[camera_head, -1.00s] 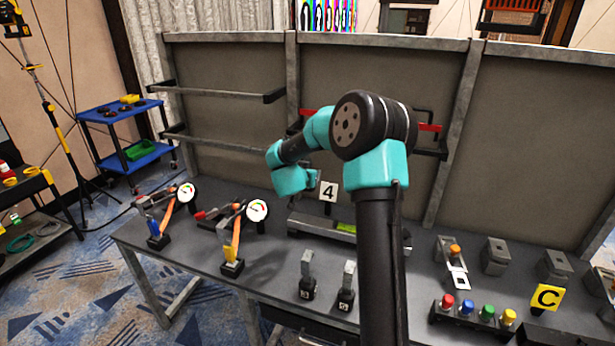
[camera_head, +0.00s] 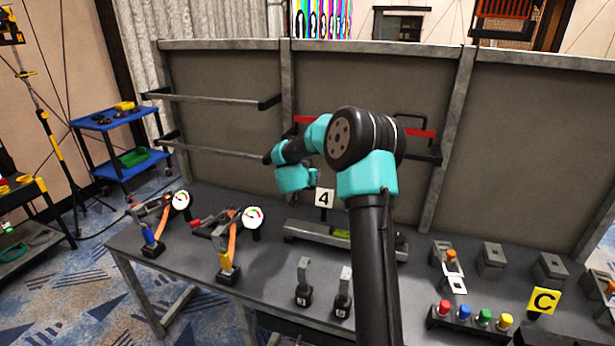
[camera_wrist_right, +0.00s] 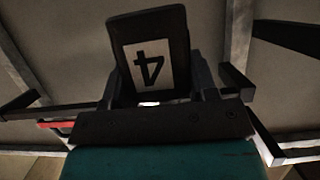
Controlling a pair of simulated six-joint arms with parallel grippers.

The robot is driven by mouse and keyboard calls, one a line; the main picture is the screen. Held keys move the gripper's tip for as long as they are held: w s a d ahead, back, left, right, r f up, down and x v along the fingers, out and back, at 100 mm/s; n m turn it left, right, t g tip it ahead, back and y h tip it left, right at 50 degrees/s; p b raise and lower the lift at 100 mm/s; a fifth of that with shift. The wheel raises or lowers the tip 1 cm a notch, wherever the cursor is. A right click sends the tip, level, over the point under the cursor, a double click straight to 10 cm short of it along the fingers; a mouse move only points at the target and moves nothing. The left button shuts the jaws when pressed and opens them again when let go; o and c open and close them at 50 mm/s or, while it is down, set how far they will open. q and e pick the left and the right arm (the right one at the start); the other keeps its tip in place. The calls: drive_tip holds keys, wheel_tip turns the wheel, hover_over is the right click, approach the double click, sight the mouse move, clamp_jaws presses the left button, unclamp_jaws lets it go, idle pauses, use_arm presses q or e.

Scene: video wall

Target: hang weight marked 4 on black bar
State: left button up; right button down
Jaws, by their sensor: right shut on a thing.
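In the right wrist view, a dark weight (camera_wrist_right: 178,28) with a white label marked 4, upside down in the picture, sits between the fingers of my right gripper (camera_wrist_right: 158,75), which is shut on it. A dark bar (camera_head: 428,157) sticks out from the panel, just right of the arm, below a red bar (camera_head: 421,132). The wrist view shows dark bar ends (camera_wrist_right: 236,83) right of the weight. I cannot tell whether the weight touches any bar.
Two hooked weights (camera_head: 303,290) stand on the grey table's front. Gauge clamps (camera_head: 227,235) stand left, coloured buttons (camera_head: 465,312) right. Grey rails (camera_head: 215,98) project from the left panel.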

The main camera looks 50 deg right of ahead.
drive_tip(key=r+x, duration=0.1)
drive_tip(key=x, duration=0.7)
drive_tip(key=shift+w+d, duration=0.2)
drive_tip(key=shift+d, duration=0.35)
idle(0.8)
drive_tip(key=c, duration=0.7)
unclamp_jaws()
drive_tip(key=o, duration=0.4)
drive_tip(key=v, duration=1.7)
drive_tip(key=shift+s+a, duration=0.1)
drive_tip(key=shift+a, duration=0.15)
drive_tip(key=shift+a+f, duration=0.1)
